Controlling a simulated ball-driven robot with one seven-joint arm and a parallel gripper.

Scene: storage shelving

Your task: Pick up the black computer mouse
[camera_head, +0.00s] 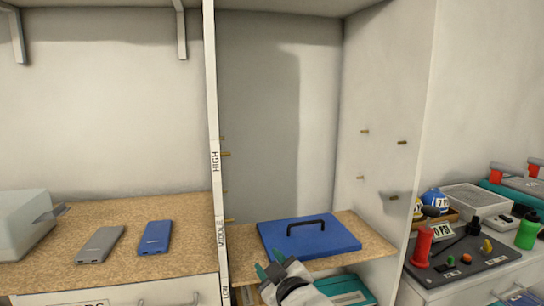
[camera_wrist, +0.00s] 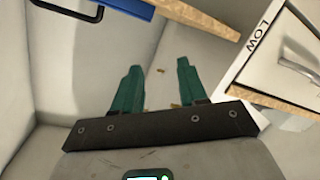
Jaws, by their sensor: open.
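I cannot make out a black computer mouse for certain in either view. Small dark items sit on the right-hand counter in the head view, among them a black item (camera_head: 473,228), too small to identify. My gripper (camera_head: 270,263) is at the bottom centre of the head view, in front of the middle shelf board and near the blue lid with a black handle (camera_head: 310,238). In the wrist view my gripper (camera_wrist: 158,65) shows two teal fingers apart with nothing between them.
The middle shelf board (camera_head: 242,252) juts out by my gripper; its edge (camera_wrist: 205,18) also shows in the wrist view. A divider post (camera_head: 213,150) stands left. Grey and blue slabs (camera_head: 100,245) (camera_head: 155,237) lie on the left counter. The right counter (camera_head: 440,285) is cluttered.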

